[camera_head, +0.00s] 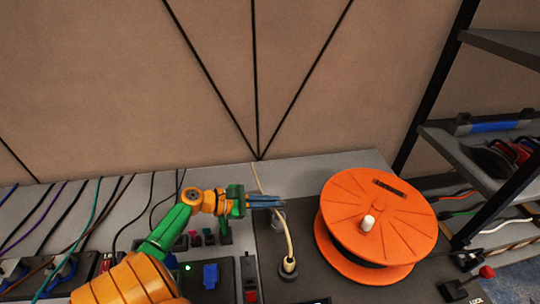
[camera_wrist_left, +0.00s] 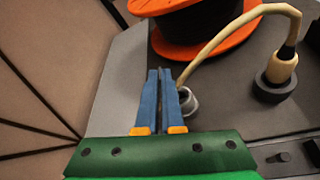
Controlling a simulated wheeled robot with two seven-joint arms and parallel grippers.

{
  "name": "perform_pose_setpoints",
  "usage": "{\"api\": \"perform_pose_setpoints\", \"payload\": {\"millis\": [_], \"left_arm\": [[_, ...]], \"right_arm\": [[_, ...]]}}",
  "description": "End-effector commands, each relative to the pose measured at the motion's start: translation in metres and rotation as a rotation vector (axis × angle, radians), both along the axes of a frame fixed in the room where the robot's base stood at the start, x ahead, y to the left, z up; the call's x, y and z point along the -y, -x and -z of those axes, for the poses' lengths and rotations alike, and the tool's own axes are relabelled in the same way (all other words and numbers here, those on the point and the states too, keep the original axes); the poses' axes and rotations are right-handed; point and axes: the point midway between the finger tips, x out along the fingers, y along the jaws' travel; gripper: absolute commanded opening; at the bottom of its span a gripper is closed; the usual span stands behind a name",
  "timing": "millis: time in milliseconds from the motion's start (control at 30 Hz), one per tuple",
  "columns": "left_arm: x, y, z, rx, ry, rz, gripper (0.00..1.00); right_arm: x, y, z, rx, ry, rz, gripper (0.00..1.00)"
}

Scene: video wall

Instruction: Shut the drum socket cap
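The orange drum (camera_head: 375,215) stands on the dark grey deck right of centre, and its lower part also shows in the left wrist view (camera_wrist_left: 240,32). A grey round socket-like piece (camera_wrist_left: 190,101) is just right of my left fingertips in the left wrist view. I cannot tell whether it is the cap or whether it is open. A cream cable (camera_head: 288,238) arcs to an upright plug in a dark round base (camera_head: 288,269). My left gripper (camera_head: 282,201) has its blue fingers nearly together, with nothing seen between them (camera_wrist_left: 159,72); they partly hide the grey piece. My right gripper is not in view.
A shelf rack (camera_head: 485,145) with tools stands at the right. Several coloured cables (camera_head: 75,215) run along the left bench.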

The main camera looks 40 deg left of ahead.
Motion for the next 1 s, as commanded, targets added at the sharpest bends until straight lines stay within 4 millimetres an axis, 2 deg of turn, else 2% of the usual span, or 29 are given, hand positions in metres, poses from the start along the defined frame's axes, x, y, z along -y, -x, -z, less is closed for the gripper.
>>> {"api": "perform_pose_setpoints", "payload": {"millis": [367, 833, 900, 933, 1000], "left_arm": [[0.006, 0.0046, 0.0032, 0.074, -0.089, 0.0, 0.0], [0.0066, 0.005, 0.0038, 0.08, -0.097, 0.001, 0.0], [0.0066, 0.005, 0.0038, 0.08, -0.097, 0.001, 0.23], [0.0066, 0.005, 0.0038, 0.08, -0.097, 0.001, 0.31], [0.0065, 0.005, 0.0039, 0.08, -0.097, 0.001, 0.34]], "right_arm": [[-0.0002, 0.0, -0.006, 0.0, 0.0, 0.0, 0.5], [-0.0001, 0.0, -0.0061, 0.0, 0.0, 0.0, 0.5], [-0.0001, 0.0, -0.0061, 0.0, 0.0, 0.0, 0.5], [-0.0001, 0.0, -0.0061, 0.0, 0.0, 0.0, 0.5], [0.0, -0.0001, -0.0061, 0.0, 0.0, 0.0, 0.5]]}}
